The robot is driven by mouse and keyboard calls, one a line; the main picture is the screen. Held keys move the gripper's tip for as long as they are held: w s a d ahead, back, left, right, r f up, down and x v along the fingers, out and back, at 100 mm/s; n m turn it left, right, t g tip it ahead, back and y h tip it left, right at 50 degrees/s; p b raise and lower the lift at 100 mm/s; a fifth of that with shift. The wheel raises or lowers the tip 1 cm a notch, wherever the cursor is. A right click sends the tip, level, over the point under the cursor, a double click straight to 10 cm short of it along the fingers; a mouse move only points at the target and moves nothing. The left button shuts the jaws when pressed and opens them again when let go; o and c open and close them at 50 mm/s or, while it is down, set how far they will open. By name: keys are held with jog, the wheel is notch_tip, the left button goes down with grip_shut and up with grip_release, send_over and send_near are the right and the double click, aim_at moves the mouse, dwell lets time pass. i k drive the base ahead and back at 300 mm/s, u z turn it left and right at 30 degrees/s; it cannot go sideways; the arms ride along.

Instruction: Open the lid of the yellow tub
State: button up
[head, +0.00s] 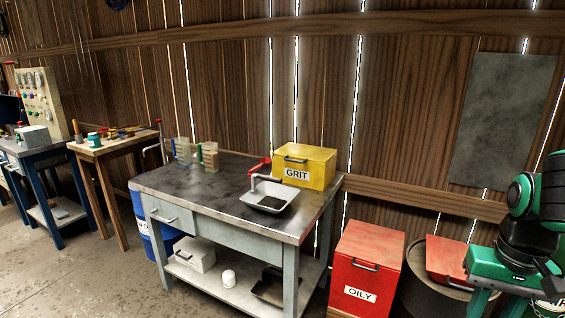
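The yellow tub (306,168) is a box labelled GRIT in the head view. It stands at the back right corner of the dark-topped workbench. Its flat yellow lid looks shut, and a dark bar handle (296,160) shows on its front side near the top. Green and black arm parts show at the right edge of the view, well to the right of the tub. I cannot make out any gripper fingers there, and nothing touches the tub.
On the workbench (170,184), a grey tray (268,197) with a dark bar above it sits in front of the tub, beside a red part (258,167). A red OILY bin (366,268) stands on the floor to the bench's right. Open floor (80,275) lies at the left.

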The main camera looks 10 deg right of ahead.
aim_at(300, 151)
jog(key=i, duration=0.85)
jog(key=u, duration=0.05)
